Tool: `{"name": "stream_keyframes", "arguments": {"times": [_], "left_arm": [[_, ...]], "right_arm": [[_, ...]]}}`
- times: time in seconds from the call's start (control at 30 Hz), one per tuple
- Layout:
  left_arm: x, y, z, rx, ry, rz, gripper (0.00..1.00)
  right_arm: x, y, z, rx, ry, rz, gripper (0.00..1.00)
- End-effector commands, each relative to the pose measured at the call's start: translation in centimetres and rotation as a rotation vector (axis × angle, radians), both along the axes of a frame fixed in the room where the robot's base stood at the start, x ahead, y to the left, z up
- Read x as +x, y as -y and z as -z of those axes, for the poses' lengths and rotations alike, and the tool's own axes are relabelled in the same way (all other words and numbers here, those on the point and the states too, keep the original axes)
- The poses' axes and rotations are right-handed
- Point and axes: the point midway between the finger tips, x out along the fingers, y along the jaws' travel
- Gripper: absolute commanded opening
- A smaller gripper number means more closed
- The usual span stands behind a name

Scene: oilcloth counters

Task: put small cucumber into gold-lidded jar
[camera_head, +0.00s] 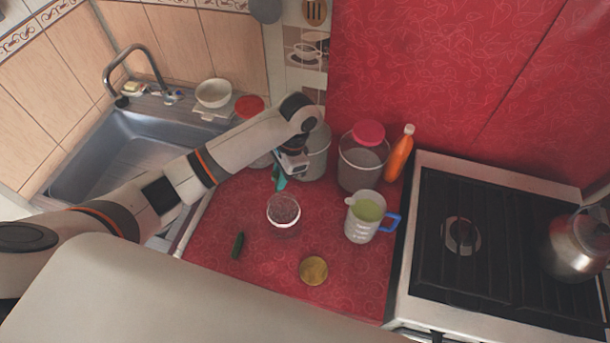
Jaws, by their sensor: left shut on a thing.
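A small dark green cucumber (238,245) lies on the red counter, left of its middle. A round gold lid (313,270) is near the counter's front; I cannot tell whether a jar is under it. A clear, pale-rimmed jar (284,210) with a reddish-brown look inside stands behind the cucumber and the lid. My left gripper (284,175) is behind this jar, apart from the cucumber. It is shut on a small teal-green thing (279,178), partly hidden by the gripper. My right gripper is out of view.
A measuring jug (364,217) with green liquid stands right of the jar. Behind it are a pink-lidded container (368,133) and an orange bottle (400,152). The sink (130,150) is left, the stove (490,240) right. Red counter around the lid is clear.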

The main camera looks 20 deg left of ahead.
Motion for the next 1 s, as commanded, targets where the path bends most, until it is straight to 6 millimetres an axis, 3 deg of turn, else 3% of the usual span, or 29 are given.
{"name": "stream_keyframes", "arguments": {"times": [0.17,1.0], "left_arm": [[-0.1,-0.7,-0.3,0.013,-0.015,-0.003,0.0],[-0.1,-0.6,5.5,0.012,-0.012,-0.002,0.0]], "right_arm": [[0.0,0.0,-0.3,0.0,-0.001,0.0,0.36],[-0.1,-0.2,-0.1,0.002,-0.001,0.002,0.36]]}}
